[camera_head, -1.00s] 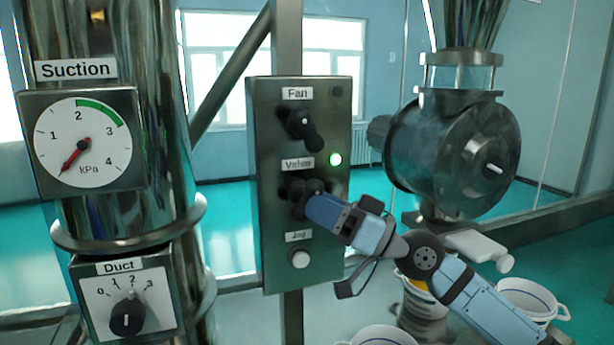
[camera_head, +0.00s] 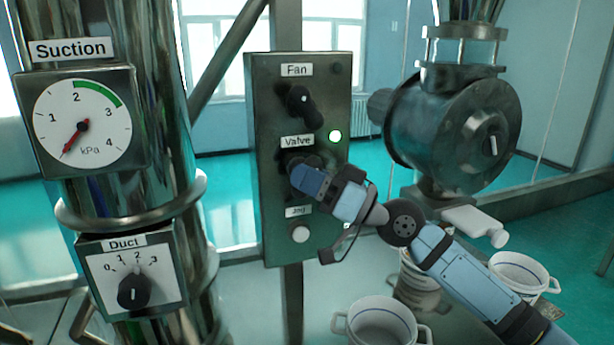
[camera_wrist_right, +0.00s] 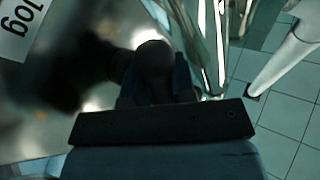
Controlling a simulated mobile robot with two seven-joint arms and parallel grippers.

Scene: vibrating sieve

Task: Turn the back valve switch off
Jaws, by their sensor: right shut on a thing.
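The valve switch (camera_head: 290,157) is a black knob under the Valve label, partly hidden by my right gripper. My right gripper (camera_head: 297,172) is shut on the valve switch. In the right wrist view the dark knob (camera_wrist_right: 155,62) sits between the fingers, close and blurred. Its exact angle cannot be told. My left gripper is not in view.
The fan switch (camera_head: 301,100) is above and the white jog button (camera_head: 300,235) is below. The suction gauge (camera_head: 82,120) and duct dial (camera_head: 132,280) are at left. A round metal valve housing (camera_head: 440,135) is at right. White buckets (camera_head: 380,322) stand below.

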